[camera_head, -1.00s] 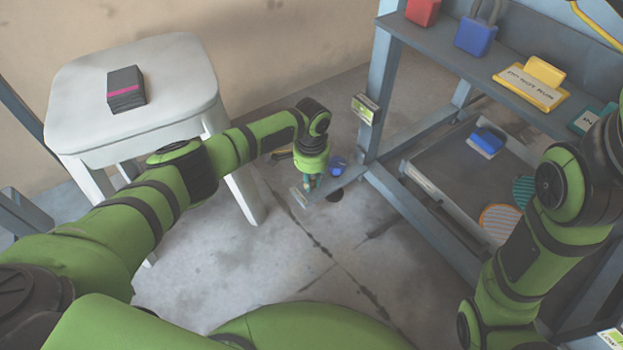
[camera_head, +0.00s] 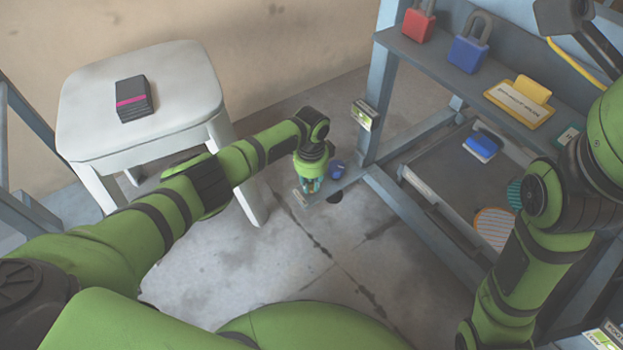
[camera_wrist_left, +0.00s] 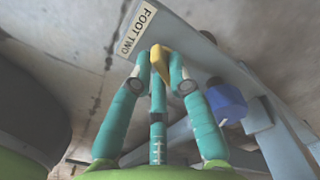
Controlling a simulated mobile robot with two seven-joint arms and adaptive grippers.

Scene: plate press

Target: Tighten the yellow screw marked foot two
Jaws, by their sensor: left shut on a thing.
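The yellow screw (camera_wrist_left: 159,60) shows in the left wrist view between my fingertips, beside a label reading FOOT TWO (camera_wrist_left: 138,30) on a grey-blue foot plate. My left gripper (camera_wrist_left: 160,72) is shut on the yellow screw, with teal fingers on both sides of it. In the head view my left gripper (camera_head: 311,186) points down at the foot near the floor, and its fingers hide the screw there. The right arm enters at the right of the head view, but its gripper is out of sight.
A blue knob (camera_head: 337,168) stands close to my left gripper, also in the left wrist view (camera_wrist_left: 225,103). The frame's upright post (camera_head: 383,95) rises just right. A white stool (camera_head: 140,125) holding a dark stack (camera_head: 133,99) stands left. The floor in front is clear.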

